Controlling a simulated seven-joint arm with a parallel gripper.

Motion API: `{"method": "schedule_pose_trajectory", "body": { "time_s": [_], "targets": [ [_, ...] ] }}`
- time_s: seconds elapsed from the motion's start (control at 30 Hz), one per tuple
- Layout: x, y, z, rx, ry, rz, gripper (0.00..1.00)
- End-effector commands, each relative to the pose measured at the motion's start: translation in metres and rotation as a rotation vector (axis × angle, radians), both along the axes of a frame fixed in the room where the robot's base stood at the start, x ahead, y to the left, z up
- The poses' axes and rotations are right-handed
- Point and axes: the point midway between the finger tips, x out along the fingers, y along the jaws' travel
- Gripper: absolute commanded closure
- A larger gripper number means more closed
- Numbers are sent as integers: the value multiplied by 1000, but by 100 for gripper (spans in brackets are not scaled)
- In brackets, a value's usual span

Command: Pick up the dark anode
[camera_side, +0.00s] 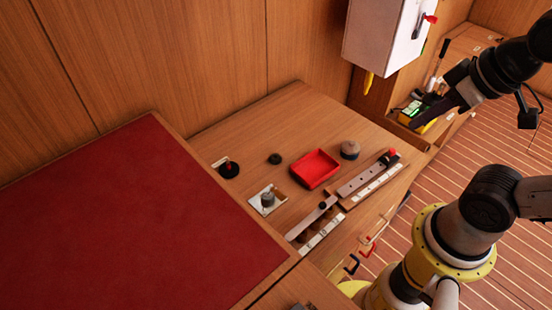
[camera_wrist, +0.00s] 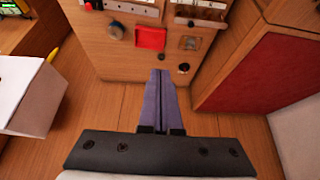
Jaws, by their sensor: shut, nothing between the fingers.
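A small dark round puck (camera_side: 275,158), which looks like the dark anode, lies on the wooden counter left of the red tray in the side view. It is probably the small dark spot (camera_wrist: 163,56) just beyond my fingertips in the wrist view. I cannot be sure which dark piece is the anode, as a wider black disc (camera_side: 229,169) with a red mark lies further left. My gripper (camera_wrist: 160,72) has its long purple-grey fingers together, with nothing between them. In the side view it is at the upper right, raised and well apart from the puck.
The red tray (camera_side: 315,168) stands mid-counter, with a grey round piece (camera_side: 350,149) right of it. A grey cylinder (camera_side: 268,199) sits on a pale plate. Slotted racks (camera_side: 370,178) line the front edge. A white box (camera_side: 385,35) hangs on the wall. The red-topped surface (camera_side: 140,220) is clear.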

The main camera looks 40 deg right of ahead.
Motion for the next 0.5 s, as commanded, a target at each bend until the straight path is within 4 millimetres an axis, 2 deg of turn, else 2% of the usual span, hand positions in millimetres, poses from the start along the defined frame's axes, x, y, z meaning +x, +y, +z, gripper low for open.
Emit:
{"method": "schedule_pose_trajectory", "body": {
  "time_s": [0.03, 0.4, 0.47, 0.5],
  "targets": [
    [0, 0, 0, 0, 0, 0, 100],
    [0, 0, 0, 0, 0, 0, 33],
    [0, 0, 0, 0, 0, 0, 23],
    [0, 0, 0, 0, 0, 0, 21]
  ]
}}
